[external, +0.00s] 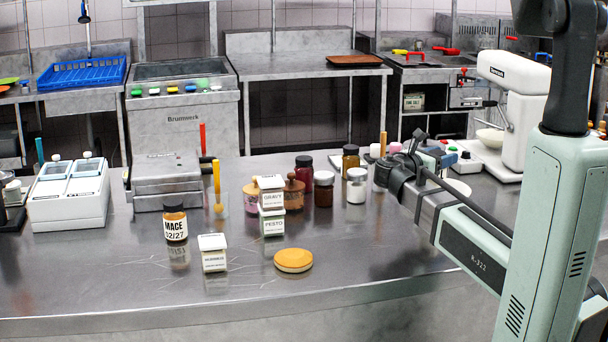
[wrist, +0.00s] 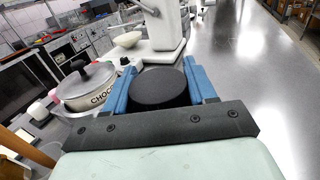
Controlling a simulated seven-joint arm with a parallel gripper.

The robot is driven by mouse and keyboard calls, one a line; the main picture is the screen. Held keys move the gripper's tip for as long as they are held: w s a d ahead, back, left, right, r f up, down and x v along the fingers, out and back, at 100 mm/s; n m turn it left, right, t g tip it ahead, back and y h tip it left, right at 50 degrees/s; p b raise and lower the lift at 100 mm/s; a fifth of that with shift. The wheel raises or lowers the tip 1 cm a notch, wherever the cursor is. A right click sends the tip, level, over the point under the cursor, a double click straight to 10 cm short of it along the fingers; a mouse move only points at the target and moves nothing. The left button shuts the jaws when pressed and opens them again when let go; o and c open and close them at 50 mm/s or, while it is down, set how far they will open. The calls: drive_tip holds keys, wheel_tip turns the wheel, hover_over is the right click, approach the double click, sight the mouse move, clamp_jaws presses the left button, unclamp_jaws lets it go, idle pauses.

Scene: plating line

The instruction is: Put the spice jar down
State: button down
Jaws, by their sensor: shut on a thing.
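A jar with a round black lid (wrist: 160,86) sits between the blue fingers of my gripper (wrist: 163,84) in the wrist view; its lid faces the camera and hides its body and label. In the external view my gripper (external: 435,156) is at the right, over the far part of the steel counter (external: 350,250), and I cannot clearly make out the held jar there. Whether the jar's base touches the counter cannot be told. Another black-lidded jar, labelled MACE (external: 175,226), stands upright at the left of the counter.
A lidded pot marked CHOC (wrist: 88,88) stands close left of my gripper in the wrist view. A white mixer (wrist: 163,30) stands beyond. Several jars, including a white one (external: 356,188), stand left of my arm. Bare counter (wrist: 232,60) lies to the right in the wrist view.

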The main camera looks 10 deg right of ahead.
drive_tip(key=shift+f, duration=1.85)
drive_tip(key=shift+f, duration=0.55)
drive_tip(key=shift+c, duration=1.8)
unclamp_jaws()
drive_tip(key=shift+r, duration=0.4)
drive_tip(key=shift+s+a+r, duration=0.15)
drive_tip(key=shift+a, duration=0.15)
drive_tip(key=v, duration=1.1)
drive_tip(key=shift+a, duration=0.2)
